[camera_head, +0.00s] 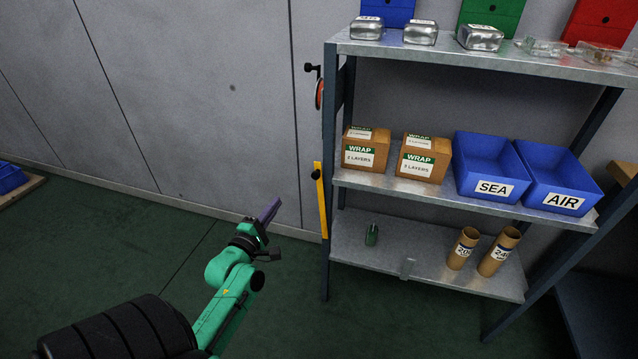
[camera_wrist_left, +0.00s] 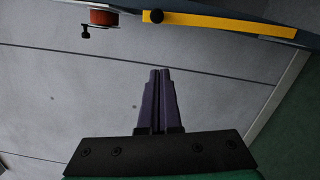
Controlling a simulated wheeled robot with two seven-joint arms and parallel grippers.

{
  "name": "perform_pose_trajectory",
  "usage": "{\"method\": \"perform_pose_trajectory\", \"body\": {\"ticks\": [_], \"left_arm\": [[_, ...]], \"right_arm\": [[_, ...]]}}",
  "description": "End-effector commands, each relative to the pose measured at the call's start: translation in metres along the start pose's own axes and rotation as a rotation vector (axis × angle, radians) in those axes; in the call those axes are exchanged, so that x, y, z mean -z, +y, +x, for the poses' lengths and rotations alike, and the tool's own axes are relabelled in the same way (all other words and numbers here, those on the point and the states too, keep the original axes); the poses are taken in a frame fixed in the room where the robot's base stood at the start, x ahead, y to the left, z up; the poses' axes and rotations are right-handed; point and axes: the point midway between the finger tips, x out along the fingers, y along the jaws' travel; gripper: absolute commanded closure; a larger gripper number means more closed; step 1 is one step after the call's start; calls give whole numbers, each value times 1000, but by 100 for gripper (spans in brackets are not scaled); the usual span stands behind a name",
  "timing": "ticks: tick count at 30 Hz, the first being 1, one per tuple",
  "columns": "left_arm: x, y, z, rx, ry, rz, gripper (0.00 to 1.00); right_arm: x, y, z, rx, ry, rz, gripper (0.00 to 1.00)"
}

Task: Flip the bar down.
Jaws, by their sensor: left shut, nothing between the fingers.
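A narrow yellow bar (camera_head: 322,205) stands upright along the left front post of the shelf rack in the head view. A black knob (camera_head: 315,174) sits near its upper end, and most of the bar extends below the knob. The bar (camera_wrist_left: 225,25) also crosses the top of the left wrist view, with the knob (camera_wrist_left: 155,16) near its left end. My left gripper (camera_head: 271,208) is left of the bar and apart from it. Its purple fingers (camera_wrist_left: 160,73) are shut together and empty. My right gripper is not in view.
The rack's shelves hold WRAP boxes (camera_head: 366,149), blue SEA (camera_head: 480,162) and AIR bins, cardboard tubes (camera_head: 463,248) and metal tins. An orange-red reel (camera_head: 319,93) with a black knob is on the post above the bar. The green floor (camera_head: 170,240) left of the rack is mostly clear.

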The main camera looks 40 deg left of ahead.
Motion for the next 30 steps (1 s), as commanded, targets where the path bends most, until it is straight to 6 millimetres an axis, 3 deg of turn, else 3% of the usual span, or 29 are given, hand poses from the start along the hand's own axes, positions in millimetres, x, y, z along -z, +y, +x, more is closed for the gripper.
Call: {"method": "perform_pose_trajectory", "body": {"ticks": [8,22,25,30], "left_arm": [[0,-1,8,2,0,3,100],[0,-1,104,1,0,5,100],[-22,2,106,4,0,-3,100],[-38,-1,110,4,0,4,100]], "right_arm": [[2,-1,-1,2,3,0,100],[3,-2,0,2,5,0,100],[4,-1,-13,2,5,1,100],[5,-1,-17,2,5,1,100]]}}
